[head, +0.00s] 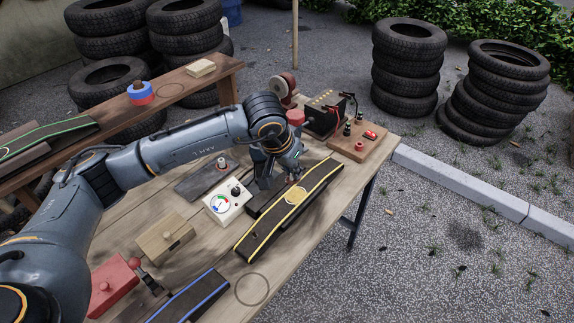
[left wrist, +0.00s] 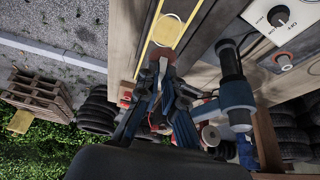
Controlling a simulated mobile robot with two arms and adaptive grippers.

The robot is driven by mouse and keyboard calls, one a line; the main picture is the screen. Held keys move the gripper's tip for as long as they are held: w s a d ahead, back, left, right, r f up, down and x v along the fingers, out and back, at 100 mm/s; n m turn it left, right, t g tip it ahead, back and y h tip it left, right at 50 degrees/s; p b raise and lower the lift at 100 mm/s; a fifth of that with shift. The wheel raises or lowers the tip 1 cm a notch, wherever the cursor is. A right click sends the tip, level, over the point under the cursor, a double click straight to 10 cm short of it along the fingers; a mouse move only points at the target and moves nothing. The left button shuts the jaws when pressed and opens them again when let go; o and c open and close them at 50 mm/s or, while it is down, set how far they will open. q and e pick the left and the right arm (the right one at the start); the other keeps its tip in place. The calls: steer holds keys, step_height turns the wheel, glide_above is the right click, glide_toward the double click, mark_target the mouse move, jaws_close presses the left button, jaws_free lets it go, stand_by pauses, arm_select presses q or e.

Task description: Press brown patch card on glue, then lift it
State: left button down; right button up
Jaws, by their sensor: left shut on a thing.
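My left gripper (head: 288,177) reaches over the table from the left, its fingertips low beside the black strip with yellow edges (head: 265,230). In the left wrist view my left gripper (left wrist: 161,72) is shut on a small reddish-brown card (left wrist: 160,55), largely hidden by the fingers. The pale round glue spot (head: 296,195) lies on the strip; it also shows in the left wrist view (left wrist: 168,30), just beyond the card. The card is at the near edge of the spot; I cannot tell whether they touch. My right gripper is not in view.
A white gauge box (head: 226,202) stands left of the strip. A wooden block (head: 165,238), a red box (head: 113,287) and a blue-edged strip (head: 190,300) lie nearer. A wooden board with red and black parts (head: 365,142) is at the far right. Tyre stacks (head: 407,65) stand behind.

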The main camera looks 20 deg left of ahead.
arm_select(q)
steer(key=shift+w+d+f+m, duration=0.15)
steer(key=shift+w+d+f, duration=0.1)
steer(key=shift+w+f, duration=0.3)
steer(key=shift+w+d+f+m, duration=0.2)
steer(key=shift+w+f, duration=0.15)
steer(key=shift+w, duration=0.25)
steer(key=shift+a+f, duration=0.15)
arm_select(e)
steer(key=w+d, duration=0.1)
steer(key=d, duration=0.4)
arm_select(q)
steer(key=shift+s+a+f, duration=0.1)
steer(key=shift+s+a, duration=0.05)
steer(key=shift+a, duration=0.05)
step_height(320, 180, down, 2)
steer(key=shift+b, duration=0.4)
steer(key=shift+f, duration=0.4)
steer(key=shift+f+b, duration=0.8)
steer(key=shift+f, duration=0.15)
steer(key=shift+f+b, duration=0.4)
steer(key=shift+b, duration=0.1)
steer(key=shift+f, duration=0.1)
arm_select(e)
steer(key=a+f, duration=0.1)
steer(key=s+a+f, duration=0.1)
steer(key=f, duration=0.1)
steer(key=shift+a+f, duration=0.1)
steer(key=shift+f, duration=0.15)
